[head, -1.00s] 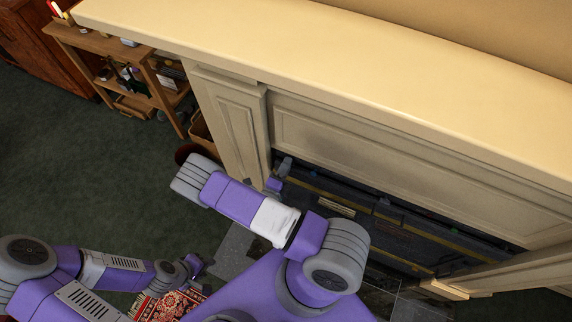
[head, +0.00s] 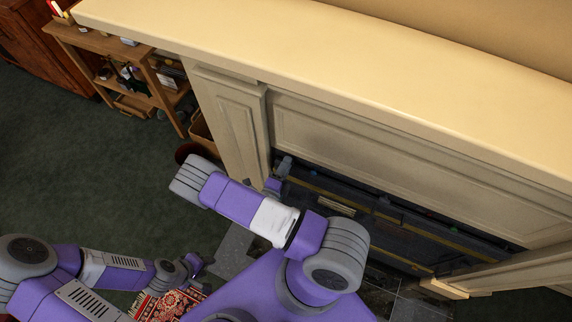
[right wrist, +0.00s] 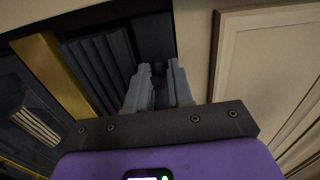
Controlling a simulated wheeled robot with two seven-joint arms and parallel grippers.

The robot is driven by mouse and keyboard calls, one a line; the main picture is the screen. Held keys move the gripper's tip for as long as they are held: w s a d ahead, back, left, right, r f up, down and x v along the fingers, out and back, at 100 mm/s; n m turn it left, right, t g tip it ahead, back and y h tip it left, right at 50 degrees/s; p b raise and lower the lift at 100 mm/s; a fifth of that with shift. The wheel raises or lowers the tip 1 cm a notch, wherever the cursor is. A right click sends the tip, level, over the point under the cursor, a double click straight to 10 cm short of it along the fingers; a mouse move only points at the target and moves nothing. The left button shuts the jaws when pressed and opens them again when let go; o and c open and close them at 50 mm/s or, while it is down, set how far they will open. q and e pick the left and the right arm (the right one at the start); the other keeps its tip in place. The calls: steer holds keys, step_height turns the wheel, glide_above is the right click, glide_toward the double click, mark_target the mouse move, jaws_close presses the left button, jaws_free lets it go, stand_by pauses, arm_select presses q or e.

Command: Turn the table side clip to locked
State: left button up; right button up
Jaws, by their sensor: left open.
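I cannot make out the table side clip in either view. My right gripper (head: 282,172) is at the left end of the dark fireplace opening, below the mantel. In the right wrist view its two grey fingers (right wrist: 158,84) point into a dark recess between a ribbed dark panel and a cream panel. The fingers stand apart with a narrow gap. A small dark shape shows near the tips; I cannot tell what it is or whether they touch it. My left gripper (head: 197,267) is open and empty, low over the floor near a red patterned rug.
The cream mantel shelf (head: 330,62) overhangs the fireplace surround (head: 390,150). The dark fireplace front (head: 400,232) has brass strips. A wooden shelf unit (head: 120,50) stands at the upper left. The green carpet (head: 90,180) is clear at the left.

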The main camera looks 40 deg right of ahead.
steer(key=v, duration=0.7)
steer(key=shift+a, duration=0.15)
